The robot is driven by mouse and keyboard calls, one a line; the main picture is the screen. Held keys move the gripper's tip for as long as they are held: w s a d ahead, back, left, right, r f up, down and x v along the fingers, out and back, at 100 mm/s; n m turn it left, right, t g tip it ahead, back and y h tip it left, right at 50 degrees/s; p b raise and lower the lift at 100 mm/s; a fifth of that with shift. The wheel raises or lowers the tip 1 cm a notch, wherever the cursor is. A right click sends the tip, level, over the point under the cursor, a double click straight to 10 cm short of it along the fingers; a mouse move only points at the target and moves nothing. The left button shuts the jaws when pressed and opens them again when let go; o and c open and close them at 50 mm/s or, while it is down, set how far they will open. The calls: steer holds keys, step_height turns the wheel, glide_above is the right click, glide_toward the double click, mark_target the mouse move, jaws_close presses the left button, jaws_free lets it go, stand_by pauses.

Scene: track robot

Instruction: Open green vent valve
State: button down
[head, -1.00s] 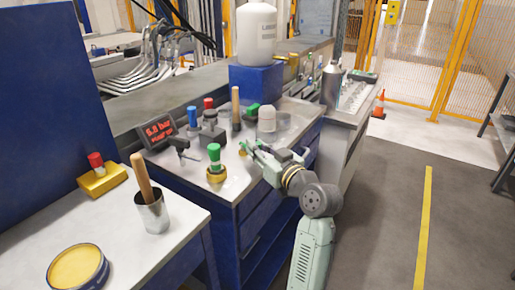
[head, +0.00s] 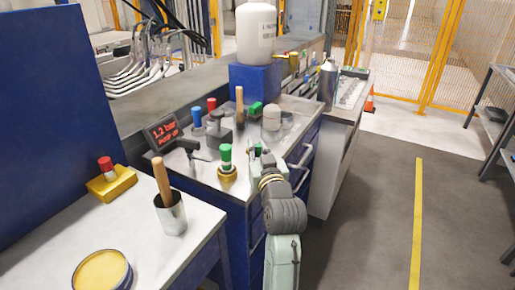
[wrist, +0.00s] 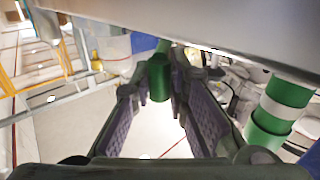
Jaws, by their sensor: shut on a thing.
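A green cylindrical handle (wrist: 159,78) stands between the fingertips in the wrist view. I take it for the green vent valve's handle. My gripper (wrist: 161,95) is shut on it, one dark finger on each side. In the head view my gripper (head: 258,154) is at the right front part of the workbench, and little of the handle can be made out. The valve's body is hidden. A pressure display (head: 166,133) on the bench reads 1.2 bar; its second line is hard to read.
A green-and-white knob on a brass base (head: 226,157) stands just left of my gripper; it shows at right in the wrist view (wrist: 285,105). Red (head: 211,104) and blue (head: 196,117) knobs stand behind. A metal cup (head: 171,216) is on the near table. Floor is clear at right.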

steer(key=shift+d+r+h, duration=0.15)
steer(key=shift+d+h, duration=0.15)
steer(key=shift+d, duration=0.2)
steer(key=c, duration=1.8)
jaws_free()
steer(key=shift+w, duration=0.1)
steer(key=shift+o, duration=1.2)
steer(key=shift+a, duration=0.2)
steer(key=s+d, duration=0.1)
steer(key=s, duration=0.6)
steer(key=shift+s+d, duration=0.25)
steer(key=shift+d, duration=0.05)
